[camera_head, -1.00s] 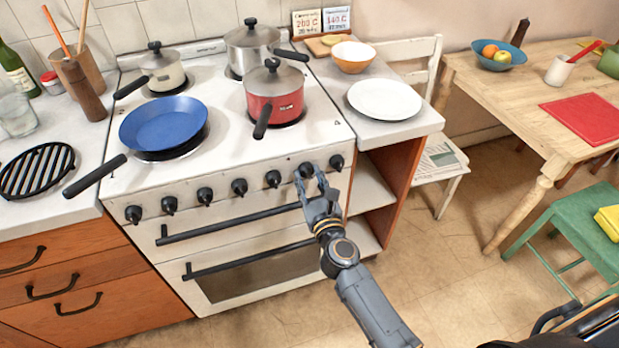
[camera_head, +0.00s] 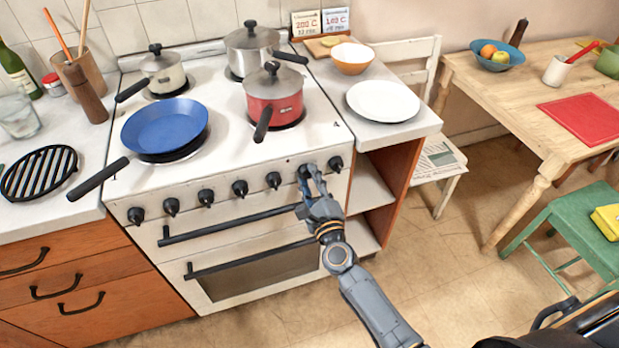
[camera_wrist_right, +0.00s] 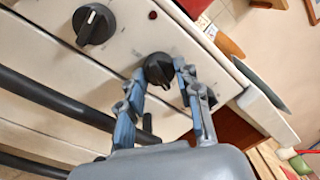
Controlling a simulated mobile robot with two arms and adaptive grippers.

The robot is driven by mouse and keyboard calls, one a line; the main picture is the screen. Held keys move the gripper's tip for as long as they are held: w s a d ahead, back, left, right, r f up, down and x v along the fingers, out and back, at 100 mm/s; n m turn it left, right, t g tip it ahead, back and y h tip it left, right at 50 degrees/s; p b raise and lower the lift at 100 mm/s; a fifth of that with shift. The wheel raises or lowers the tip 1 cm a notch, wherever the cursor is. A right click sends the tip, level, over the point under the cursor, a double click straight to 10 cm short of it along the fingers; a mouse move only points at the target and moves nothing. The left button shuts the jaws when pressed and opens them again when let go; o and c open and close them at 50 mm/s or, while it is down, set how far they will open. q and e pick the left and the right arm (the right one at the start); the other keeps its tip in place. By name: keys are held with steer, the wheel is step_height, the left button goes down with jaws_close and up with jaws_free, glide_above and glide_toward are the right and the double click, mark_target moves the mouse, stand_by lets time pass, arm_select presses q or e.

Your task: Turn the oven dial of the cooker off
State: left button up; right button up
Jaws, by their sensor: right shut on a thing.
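The white cooker (camera_head: 232,219) has a row of black dials along its front panel. My right gripper (camera_head: 310,182) is at this panel, its fingers around the second dial from the right (camera_head: 304,171). In the right wrist view the gripper (camera_wrist_right: 162,88) is shut on this black dial (camera_wrist_right: 158,69), one finger on each side. Its pointer mark cannot be made out. The neighbouring dial (camera_wrist_right: 95,24) shows a white mark and is free. The rightmost dial (camera_head: 335,163) is also clear of the fingers in the head view. My left gripper is not in view.
A blue frying pan (camera_head: 165,127), a red pot (camera_head: 274,98) and two other pots stand on the hob. Their black handles stick out, the pan's over the front left. Two dark oven door handles (camera_head: 228,226) run below the dials. The floor (camera_head: 440,265) at right is open.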

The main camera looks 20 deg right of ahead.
steer(key=n+p, duration=0.1)
steer(key=n, duration=0.5)
steer(key=n+y+p, duration=0.1)
steer(key=n+p, duration=0.1)
steer(key=n, duration=0.3)
steer(key=shift+n, duration=0.4)
steer(key=n+p, duration=0.3)
steer(key=n, duration=0.3)
steer(key=shift+d+r+n+y, duration=0.1)
steer(key=shift+n+y, duration=0.2)
steer(key=n+p, duration=0.1)
steer(key=n, duration=0.4)
steer(key=shift+p, duration=0.3)
steer(key=o, duration=1.2)
steer(key=shift+c, duration=0.2)
steer(key=shift+s, duration=0.2)
steer(key=s+d, duration=0.1)
steer(key=s, duration=1)
steer(key=shift+s, duration=0.35)
